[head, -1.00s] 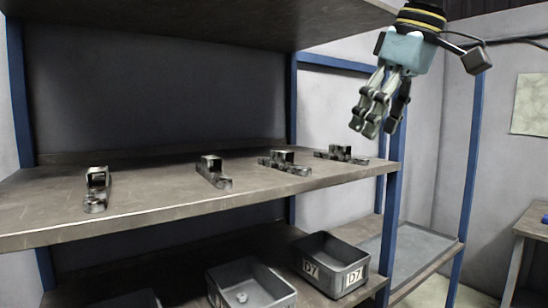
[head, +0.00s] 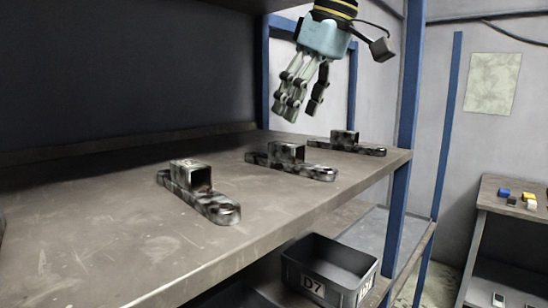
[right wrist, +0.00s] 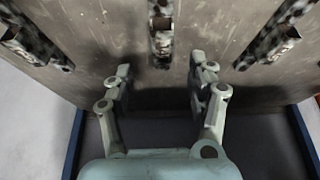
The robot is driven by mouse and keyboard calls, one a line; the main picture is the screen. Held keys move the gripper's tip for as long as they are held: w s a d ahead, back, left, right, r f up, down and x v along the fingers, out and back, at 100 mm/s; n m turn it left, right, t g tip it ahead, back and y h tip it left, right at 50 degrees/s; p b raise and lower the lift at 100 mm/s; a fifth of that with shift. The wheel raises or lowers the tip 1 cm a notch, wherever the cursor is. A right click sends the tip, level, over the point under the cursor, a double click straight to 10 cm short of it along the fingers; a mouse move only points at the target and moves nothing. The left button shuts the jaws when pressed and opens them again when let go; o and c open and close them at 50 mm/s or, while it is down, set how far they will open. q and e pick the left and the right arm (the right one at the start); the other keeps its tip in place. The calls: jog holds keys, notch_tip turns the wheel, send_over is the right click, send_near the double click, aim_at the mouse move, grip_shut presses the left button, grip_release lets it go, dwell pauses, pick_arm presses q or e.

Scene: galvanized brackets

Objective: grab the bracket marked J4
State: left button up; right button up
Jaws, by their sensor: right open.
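Three galvanized brackets show on the upper shelf board in the head view: a near one (head: 200,192), a middle one (head: 290,161) and a far one (head: 346,143). Each is a long foot with a square block on it. I can read no J4 mark on any. My right gripper (head: 297,112) is open and empty, hanging above the shelf's far end, fingers pointing down. In the right wrist view its open fingers (right wrist: 162,68) flank the line to a centre bracket (right wrist: 161,30), with brackets at left (right wrist: 35,42) and right (right wrist: 275,38). My left gripper is not in view.
The shelf board (head: 110,235) is bare between the brackets. A blue post (head: 409,75) stands at its right end. A grey bin marked D7 (head: 312,285) sits below. A side table (head: 512,195) with small blocks stands at the far right.

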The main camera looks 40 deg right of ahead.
aim_at(289, 144)
jog(key=x, duration=0.3)
jog(key=shift+f, duration=0.25)
jog(key=p+x, duration=0.1)
jog(key=x, duration=0.4)
jog(key=shift+s+a, duration=0.1)
jog(key=shift+s, duration=0.05)
jog(key=shift+f, duration=0.25)
jog(key=c, duration=0.3)
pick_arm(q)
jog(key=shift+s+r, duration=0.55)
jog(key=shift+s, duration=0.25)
pick_arm(e)
grip_shut()
